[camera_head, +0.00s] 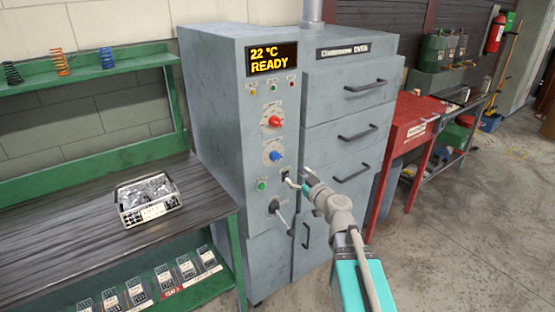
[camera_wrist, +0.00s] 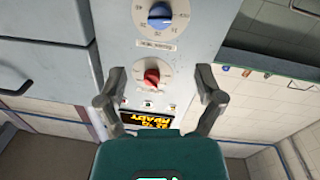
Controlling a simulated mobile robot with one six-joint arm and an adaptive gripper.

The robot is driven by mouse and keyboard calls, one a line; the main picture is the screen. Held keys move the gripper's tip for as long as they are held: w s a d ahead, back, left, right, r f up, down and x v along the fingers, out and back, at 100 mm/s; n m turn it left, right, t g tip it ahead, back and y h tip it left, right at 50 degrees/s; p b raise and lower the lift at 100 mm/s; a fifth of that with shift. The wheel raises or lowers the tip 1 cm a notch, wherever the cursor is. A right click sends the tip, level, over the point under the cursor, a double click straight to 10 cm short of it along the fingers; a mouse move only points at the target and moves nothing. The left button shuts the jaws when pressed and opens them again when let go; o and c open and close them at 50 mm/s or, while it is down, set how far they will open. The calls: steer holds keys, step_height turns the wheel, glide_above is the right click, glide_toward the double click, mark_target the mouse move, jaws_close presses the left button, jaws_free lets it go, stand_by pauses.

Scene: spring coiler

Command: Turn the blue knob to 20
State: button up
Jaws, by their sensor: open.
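The blue knob (camera_head: 275,156) sits on the front panel of the grey machine, below the red knob (camera_head: 273,121). In the wrist view the picture is upside down; the blue knob (camera_wrist: 159,14) is at the top on a white dial with numbers, and the red knob (camera_wrist: 151,77) is below it. I cannot read the blue knob's setting. My gripper (camera_head: 296,180) is in front of the machine, right of and a little below the blue knob, apart from it. In the wrist view my gripper (camera_wrist: 157,88) has its fingers spread wide with nothing between them.
The grey machine (camera_head: 219,115) has a display (camera_head: 272,58) reading 22 °C READY, a green button (camera_head: 262,184), a lever (camera_head: 279,212) and drawers with handles. A workbench (camera_head: 60,222) with a parts tray (camera_head: 148,200) stands left.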

mark_target(278, 159)
steer(key=x, duration=1.2)
steer(key=shift+w+a, duration=0.15)
steer(key=c, duration=1.1)
